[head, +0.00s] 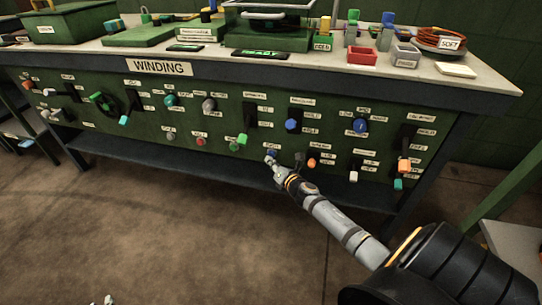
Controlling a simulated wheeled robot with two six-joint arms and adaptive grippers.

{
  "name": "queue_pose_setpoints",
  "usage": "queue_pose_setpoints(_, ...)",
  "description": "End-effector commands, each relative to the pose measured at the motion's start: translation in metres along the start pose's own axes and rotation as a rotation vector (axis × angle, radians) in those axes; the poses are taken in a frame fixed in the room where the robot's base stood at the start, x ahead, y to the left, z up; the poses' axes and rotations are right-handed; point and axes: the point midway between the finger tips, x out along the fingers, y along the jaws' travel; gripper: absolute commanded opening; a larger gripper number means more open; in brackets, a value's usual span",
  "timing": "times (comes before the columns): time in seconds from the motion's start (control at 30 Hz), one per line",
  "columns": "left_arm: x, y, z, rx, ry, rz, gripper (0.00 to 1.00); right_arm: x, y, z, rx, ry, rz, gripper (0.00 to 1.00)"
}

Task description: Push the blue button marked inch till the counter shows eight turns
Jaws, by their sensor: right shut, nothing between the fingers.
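The winding bench's green front panel (225,112) faces me with many knobs and buttons. A small blue button (271,152) sits low in the middle, under a white label too small to read. My right gripper (269,160) is shut and empty, its tip at this button and partly covering it; I cannot tell whether it touches or presses it. No turn count is readable; a dark display (262,54) on the bench top shows green letters like READY. Pale tips at the bottom edge (108,300) look like my left gripper, mostly cut off.
Close to the right of my right gripper are a black switch (299,160) and an orange knob (311,162). Other blue knobs (291,125) (360,126) sit higher. A red bin (362,56) stands on the bench top. The floor in front is clear.

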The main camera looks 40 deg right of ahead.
Motion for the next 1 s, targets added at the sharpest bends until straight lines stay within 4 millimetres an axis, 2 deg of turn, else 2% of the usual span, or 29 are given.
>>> queue_pose_setpoints(1.0,-0.0008,0.0001,-0.001,-0.001,-0.001,0.0,0.22,0.007,-0.0048,0.0057,0.0,-0.001,0.0,0.0)
